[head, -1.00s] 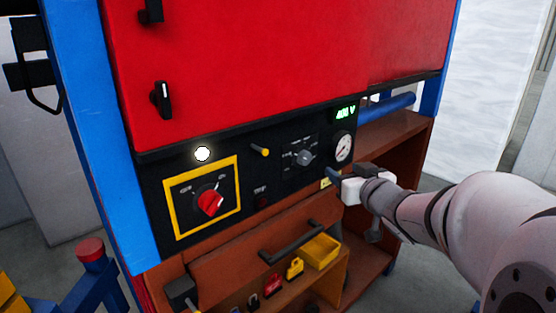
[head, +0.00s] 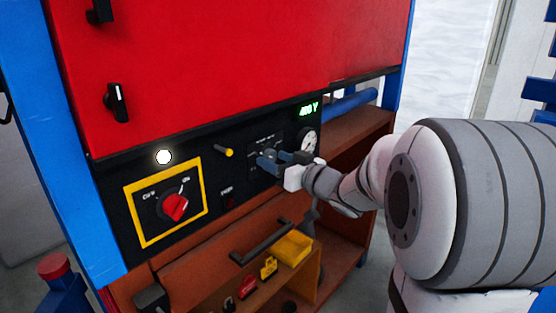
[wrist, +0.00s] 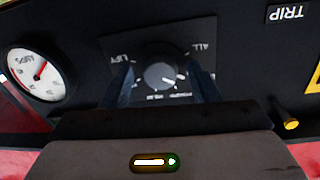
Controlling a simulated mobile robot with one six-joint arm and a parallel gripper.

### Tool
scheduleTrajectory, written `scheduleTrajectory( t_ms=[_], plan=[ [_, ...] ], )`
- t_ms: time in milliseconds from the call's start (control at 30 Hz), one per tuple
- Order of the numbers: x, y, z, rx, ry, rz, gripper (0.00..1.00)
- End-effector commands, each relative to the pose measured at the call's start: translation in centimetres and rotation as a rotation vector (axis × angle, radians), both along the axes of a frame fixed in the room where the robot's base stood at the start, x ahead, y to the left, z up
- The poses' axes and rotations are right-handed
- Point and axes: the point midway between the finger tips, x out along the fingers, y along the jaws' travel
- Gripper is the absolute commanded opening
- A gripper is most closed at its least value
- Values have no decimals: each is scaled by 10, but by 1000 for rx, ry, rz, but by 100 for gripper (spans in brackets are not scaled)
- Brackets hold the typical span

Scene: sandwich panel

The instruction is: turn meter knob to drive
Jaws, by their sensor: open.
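The meter knob (wrist: 160,74) is a round grey knob on a black, white-lettered plate (wrist: 185,50). The wrist view shows it upside down between my two blue fingers. My gripper (wrist: 163,82) is open, with one finger on each side of the knob. A dark gap shows beside each finger; I cannot tell whether either touches. In the head view my gripper (head: 267,161) is at the panel, its fingers partly covering the knob (head: 270,154). The white lettering is too small to read fully, and I cannot make out the pointer's setting.
A round gauge (head: 308,142) and a green display (head: 308,109) are right of the knob. A yellow peg (head: 223,152) and a red rotary switch (head: 174,208) in a yellow frame are left. A drawer handle (head: 264,243) juts out below.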

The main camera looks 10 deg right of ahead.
Motion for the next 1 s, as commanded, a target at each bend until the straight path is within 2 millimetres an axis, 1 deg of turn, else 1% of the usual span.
scheduleTrajectory(
  t_ms=[267, 800, 900, 1000],
  plan=[
    [2, 1, 0, -1, 0, -1, 55],
    [2, 0, 0, 0, 0, -2, 12],
    [2, 0, -1, -8, -6, -3, 11],
    [2, -1, -4, -59, -45, -3, 11]
  ],
)
